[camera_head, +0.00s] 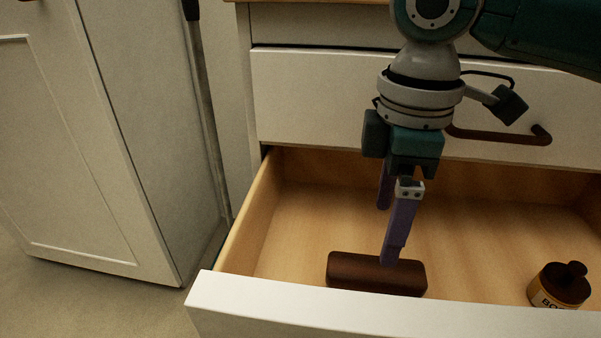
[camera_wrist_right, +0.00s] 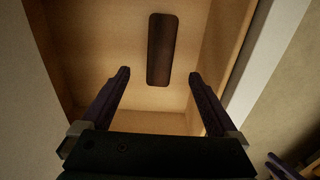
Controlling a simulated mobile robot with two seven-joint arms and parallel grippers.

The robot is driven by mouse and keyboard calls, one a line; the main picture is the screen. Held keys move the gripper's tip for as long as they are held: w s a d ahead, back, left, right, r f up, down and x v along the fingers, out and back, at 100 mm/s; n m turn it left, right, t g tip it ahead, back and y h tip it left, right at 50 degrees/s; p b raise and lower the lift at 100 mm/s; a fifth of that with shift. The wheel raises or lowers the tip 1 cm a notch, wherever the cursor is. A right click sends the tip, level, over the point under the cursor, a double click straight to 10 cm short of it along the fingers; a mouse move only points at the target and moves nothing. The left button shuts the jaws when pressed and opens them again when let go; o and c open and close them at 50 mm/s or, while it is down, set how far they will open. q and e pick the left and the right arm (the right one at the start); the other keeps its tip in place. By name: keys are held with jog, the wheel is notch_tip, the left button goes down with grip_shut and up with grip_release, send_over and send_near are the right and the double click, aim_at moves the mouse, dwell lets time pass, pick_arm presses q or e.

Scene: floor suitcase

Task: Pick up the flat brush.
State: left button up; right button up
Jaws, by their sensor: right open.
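The flat brush is a dark brown, rounded block (camera_head: 360,274) lying in the open drawer, close to its front panel in the head view. In the right wrist view the brush (camera_wrist_right: 161,50) lies on the drawer floor beyond the fingertips, roughly in line with the gap between them. My right gripper (camera_head: 388,235) points down into the drawer above the brush, with its purple fingers apart. In the right wrist view the gripper (camera_wrist_right: 158,75) is open and empty. One finger overlaps the brush in the head view; contact cannot be told.
The open drawer has a white front panel (camera_head: 380,318) and wooden side walls. A brown bottle (camera_head: 559,285) with a label stands at the drawer's right. A closed drawer with a dark handle (camera_head: 500,135) is above. A white cabinet door (camera_head: 70,150) is at left.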

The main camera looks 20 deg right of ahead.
jog(key=b, duration=0.3)
send_over(377, 268)
notch_tip(377, 268, down, 4)
jog(key=shift+a+f, duration=0.15)
notch_tip(377, 268, down, 5)
jog(key=b, duration=0.4)
jog(key=shift+f, duration=0.15)
jog(key=c, duration=1.5)
grip_shut()
jog(key=shift+r, duration=0.25)
